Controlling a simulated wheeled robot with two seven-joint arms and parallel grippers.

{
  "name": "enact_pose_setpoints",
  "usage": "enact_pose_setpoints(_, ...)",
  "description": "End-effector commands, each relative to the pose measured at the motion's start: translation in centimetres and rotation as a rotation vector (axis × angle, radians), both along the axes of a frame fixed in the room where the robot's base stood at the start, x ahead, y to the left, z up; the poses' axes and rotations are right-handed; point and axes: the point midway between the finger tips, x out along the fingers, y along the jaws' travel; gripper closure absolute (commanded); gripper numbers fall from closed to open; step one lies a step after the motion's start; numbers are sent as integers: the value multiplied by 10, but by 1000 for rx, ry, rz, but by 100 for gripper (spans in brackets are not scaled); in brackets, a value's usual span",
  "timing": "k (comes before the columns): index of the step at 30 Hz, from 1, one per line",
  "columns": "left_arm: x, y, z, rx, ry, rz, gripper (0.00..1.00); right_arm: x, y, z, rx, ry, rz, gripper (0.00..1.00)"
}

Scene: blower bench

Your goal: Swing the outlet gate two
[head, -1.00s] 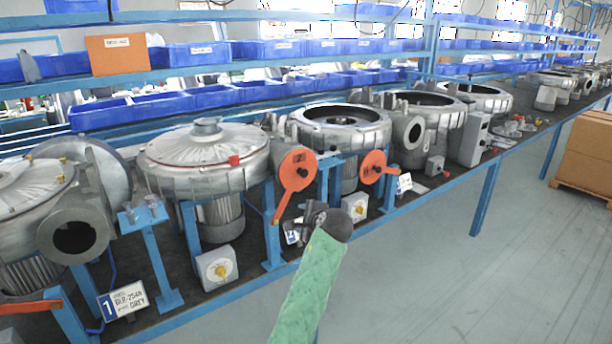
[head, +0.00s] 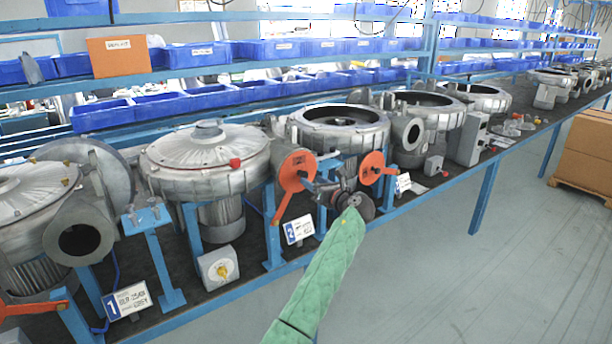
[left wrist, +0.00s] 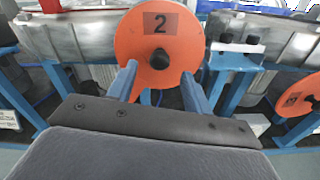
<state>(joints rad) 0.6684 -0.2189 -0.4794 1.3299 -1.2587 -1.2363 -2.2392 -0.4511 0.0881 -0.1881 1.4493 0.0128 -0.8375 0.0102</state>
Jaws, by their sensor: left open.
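The outlet gate two is an orange disc (head: 296,168) with a lever pointing down and slightly left, on a blue stand at the bench's front. In the left wrist view the disc (left wrist: 138,42) bears a dark "2" plate and a dark central knob. My left gripper (head: 319,186) is just right of the disc in the head view, under a green-sleeved arm. In the wrist view its two fingers (left wrist: 161,82) are apart in front of the disc's lower part, with the lever partly hidden by the left finger. Contact cannot be told. My right gripper is not in view.
Another orange gate (head: 372,167) stands to the right; it also shows in the left wrist view (left wrist: 296,99). A number 2 card (head: 298,230) and a grey switch box (head: 217,267) sit near the bench edge. Blowers (head: 205,155) line the bench. The floor in front is clear.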

Motion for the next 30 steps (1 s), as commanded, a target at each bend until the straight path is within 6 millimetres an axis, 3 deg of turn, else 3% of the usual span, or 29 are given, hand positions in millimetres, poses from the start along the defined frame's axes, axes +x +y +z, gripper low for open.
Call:
enact_pose_setpoints(10,34,25,2,-2,0,0,50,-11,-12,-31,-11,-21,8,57)
enact_pose_setpoints(23,40,29,-1,-3,0,0,50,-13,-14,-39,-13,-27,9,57)
enact_pose_setpoints(30,40,29,-1,-3,1,-1,95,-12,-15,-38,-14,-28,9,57)
